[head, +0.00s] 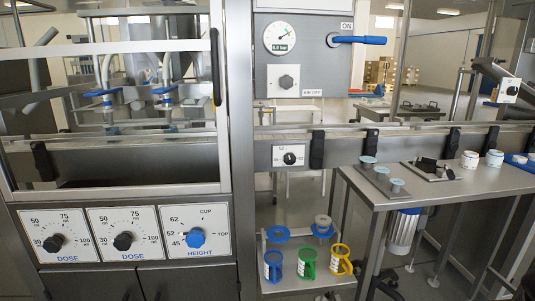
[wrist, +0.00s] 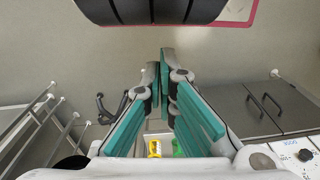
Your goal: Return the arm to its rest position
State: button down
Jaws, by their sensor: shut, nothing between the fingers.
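My gripper (wrist: 161,66) shows in the wrist view, its two teal-padded fingers coming together at the tips with nothing between them. It hangs over bare floor, clear of the machine. In the head view neither my arm nor my gripper can be made out.
The filling machine's dial panel (head: 124,237) is at the left. A steel table (head: 413,192) stands at the right. A low shelf (head: 302,284) holds blue, green and yellow holders (head: 341,260). Steel cabinet doors (wrist: 240,108) and rails (wrist: 30,125) flank the gripper; open floor lies between.

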notch_tip(320, 180, up, 28)
jog(key=t+p, duration=0.4)
jog(key=p, duration=2.1)
jog(key=shift+w+d+f, duration=0.25)
jog(key=shift+d, duration=0.15)
